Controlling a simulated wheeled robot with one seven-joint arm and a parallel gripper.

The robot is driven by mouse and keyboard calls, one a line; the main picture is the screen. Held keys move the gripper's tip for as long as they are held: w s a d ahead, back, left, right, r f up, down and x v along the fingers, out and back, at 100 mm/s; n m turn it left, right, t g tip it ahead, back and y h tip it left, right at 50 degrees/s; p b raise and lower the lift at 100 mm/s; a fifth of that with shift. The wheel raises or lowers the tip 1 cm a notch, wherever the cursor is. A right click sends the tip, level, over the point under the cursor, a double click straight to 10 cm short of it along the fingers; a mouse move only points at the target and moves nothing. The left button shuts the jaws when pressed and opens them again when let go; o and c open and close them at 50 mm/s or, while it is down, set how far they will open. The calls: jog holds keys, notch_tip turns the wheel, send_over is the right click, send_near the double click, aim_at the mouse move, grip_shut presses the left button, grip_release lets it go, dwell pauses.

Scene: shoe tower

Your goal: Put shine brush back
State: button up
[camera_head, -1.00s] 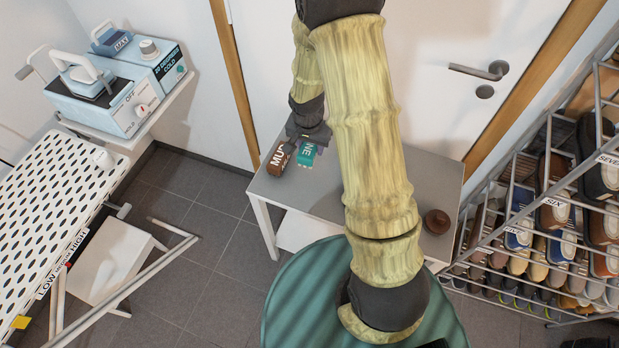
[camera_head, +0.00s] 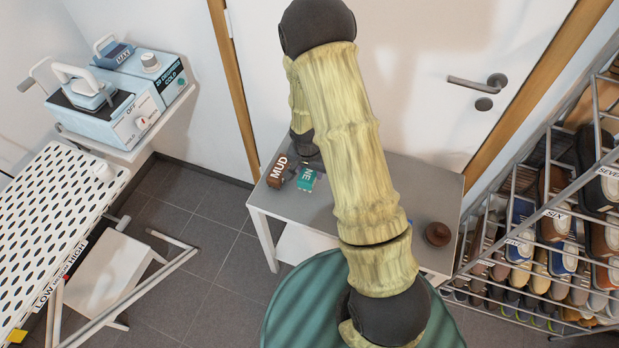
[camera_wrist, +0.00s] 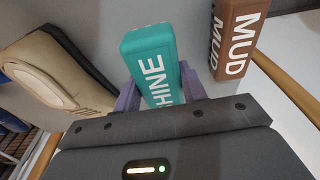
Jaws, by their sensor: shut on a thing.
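The shine brush is a teal block with white lettering (camera_wrist: 150,58), held between the purple fingers of my gripper (camera_wrist: 160,92) in the wrist view. In the head view, part of the shine brush (camera_head: 307,181) shows beside my arm, over the left part of the grey table (camera_head: 408,190). I cannot tell whether it touches the tabletop. My arm hides most of the gripper there. The brown MUD brush (camera_head: 277,172) is just left of the shine brush; it also shows at the upper right of the wrist view (camera_wrist: 237,38), apart from my gripper.
A beige shoe (camera_wrist: 58,75) lies left of my gripper in the wrist view; my arm hides it in the head view. A round brown tin (camera_head: 437,234) sits at the table's right. A shoe rack (camera_head: 545,215) stands right, a perforated board (camera_head: 60,215) left.

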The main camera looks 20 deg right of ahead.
jog(key=shift+s+f, duration=0.15)
jog(key=shift+f, duration=1.9)
jog(key=shift+f, duration=0.15)
jog(key=o, duration=1)
jog(key=shift+w, duration=0.2)
